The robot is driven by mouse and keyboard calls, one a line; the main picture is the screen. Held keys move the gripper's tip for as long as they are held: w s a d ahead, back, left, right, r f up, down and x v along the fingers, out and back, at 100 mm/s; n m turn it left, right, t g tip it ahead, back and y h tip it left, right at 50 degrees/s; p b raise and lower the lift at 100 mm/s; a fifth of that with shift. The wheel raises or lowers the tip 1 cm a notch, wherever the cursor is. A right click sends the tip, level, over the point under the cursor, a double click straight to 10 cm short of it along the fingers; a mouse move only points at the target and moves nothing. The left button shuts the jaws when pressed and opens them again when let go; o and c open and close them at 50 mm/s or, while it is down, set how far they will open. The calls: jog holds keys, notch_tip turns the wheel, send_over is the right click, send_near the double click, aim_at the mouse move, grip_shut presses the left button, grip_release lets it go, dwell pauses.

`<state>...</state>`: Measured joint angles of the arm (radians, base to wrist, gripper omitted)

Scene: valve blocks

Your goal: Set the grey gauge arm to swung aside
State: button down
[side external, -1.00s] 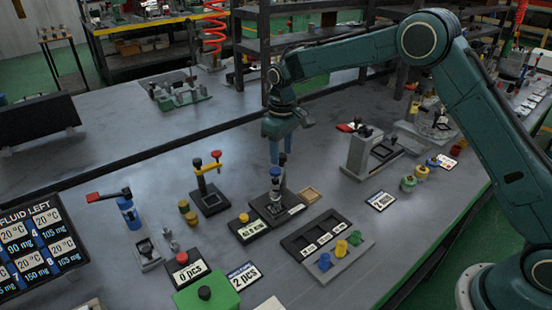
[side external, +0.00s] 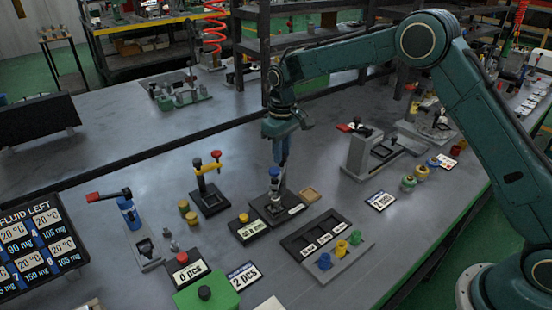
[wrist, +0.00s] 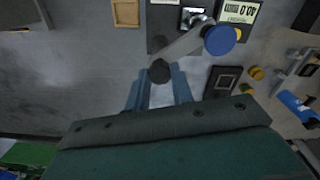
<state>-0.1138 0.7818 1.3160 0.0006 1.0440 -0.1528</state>
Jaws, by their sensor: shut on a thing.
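The grey gauge arm (wrist: 187,42) shows in the wrist view as a flat bar. It has a blue round cap (wrist: 220,40) at its right end and a black knob (wrist: 159,71) at its left end. My gripper (wrist: 158,78) has its two blue-grey fingers on either side of the black knob and is shut on it. In the side view my gripper (side external: 281,160) reaches down to the gauge stand, where the blue cap (side external: 274,172) shows above the dark base (side external: 266,212). The arm's bar is largely hidden there.
A yellow-handled stand (side external: 209,182) is to the left of the gauge stand in the side view. A small wooden tray (side external: 310,195) is close on its right. A dark tray with labelled slots (side external: 318,224) and coloured pegs lies in front. Bare bench (side external: 110,165) is free behind and left.

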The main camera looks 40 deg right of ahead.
jog(key=shift+m, duration=0.3)
jog(key=m, duration=0.3)
jog(key=shift+m, duration=0.4)
jog(key=m, duration=0.3)
jog(key=shift+m, duration=0.3)
jog(key=m, duration=0.3)
jog(key=shift+r+m, duration=0.1)
jog(key=shift+m, duration=2.2)
jog(key=c, duration=1.2)
grip_release()
